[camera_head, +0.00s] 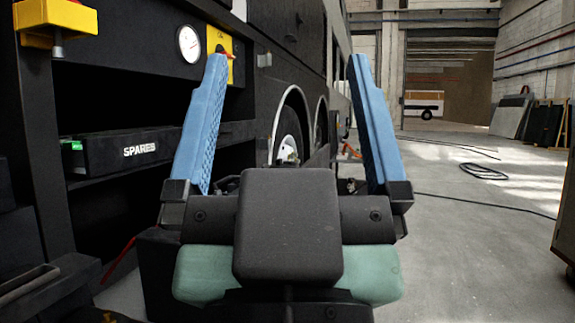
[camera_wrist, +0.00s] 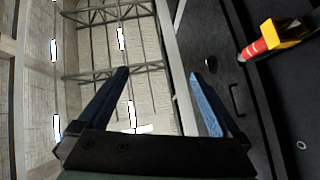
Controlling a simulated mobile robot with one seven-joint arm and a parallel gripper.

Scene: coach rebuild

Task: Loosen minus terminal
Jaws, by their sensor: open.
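My gripper (camera_head: 287,62) is open and empty in the head view, its two blue fingers wide apart and pointing up and away. It also shows in the wrist view (camera_wrist: 160,73), with nothing between the fingers. I cannot make out a minus terminal or a battery in either view. A low area behind the gripper's wrist is partly hidden by it.
The dark side of a coach (camera_head: 300,50) stands left of centre. A red and yellow fitting (camera_wrist: 268,42) shows in the wrist view. Cables (camera_head: 484,172) lie on open floor at right.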

